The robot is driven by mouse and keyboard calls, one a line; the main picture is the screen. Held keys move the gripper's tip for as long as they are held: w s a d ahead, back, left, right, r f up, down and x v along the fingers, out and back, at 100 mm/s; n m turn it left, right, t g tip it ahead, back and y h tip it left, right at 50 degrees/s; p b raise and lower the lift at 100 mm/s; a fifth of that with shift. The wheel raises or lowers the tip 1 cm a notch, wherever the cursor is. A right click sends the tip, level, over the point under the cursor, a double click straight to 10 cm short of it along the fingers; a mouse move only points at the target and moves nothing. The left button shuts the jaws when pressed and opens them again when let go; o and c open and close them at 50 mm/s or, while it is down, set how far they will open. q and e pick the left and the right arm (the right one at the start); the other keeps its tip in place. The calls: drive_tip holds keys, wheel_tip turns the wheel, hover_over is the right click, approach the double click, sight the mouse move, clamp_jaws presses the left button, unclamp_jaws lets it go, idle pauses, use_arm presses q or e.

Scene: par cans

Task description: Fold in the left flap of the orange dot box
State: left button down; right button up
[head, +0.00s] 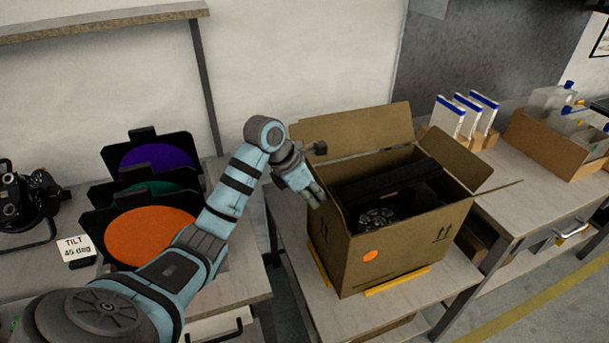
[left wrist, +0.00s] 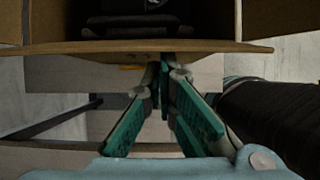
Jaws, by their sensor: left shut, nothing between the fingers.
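The orange dot box (head: 410,245) is an open brown carton with an orange dot (head: 370,255) on its front. Its back flap (head: 355,130) stands up and its right flap (head: 456,162) leans outward. The left flap is hard to make out in the head view, behind my gripper; in the left wrist view a flap edge (left wrist: 90,48) runs across, nearly edge-on. My left gripper (head: 318,198) is shut and empty at the box's left side. In the left wrist view its fingertips (left wrist: 165,66) are just below that edge; I cannot tell whether they touch.
A black par can (head: 378,217) lies inside the box. The box stands on a table (head: 300,285) with yellow strips (head: 398,281) by its base. Colour-filter frames (head: 150,235) stand at left. White packs (head: 467,115) and another carton (head: 550,143) are on the right table.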

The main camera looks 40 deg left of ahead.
use_arm(q)
wheel_tip(320, 180, up, 12)
drive_tip(key=p, duration=1)
drive_tip(key=shift+s+a, duration=0.15)
drive_tip(key=shift+s, duration=0.15)
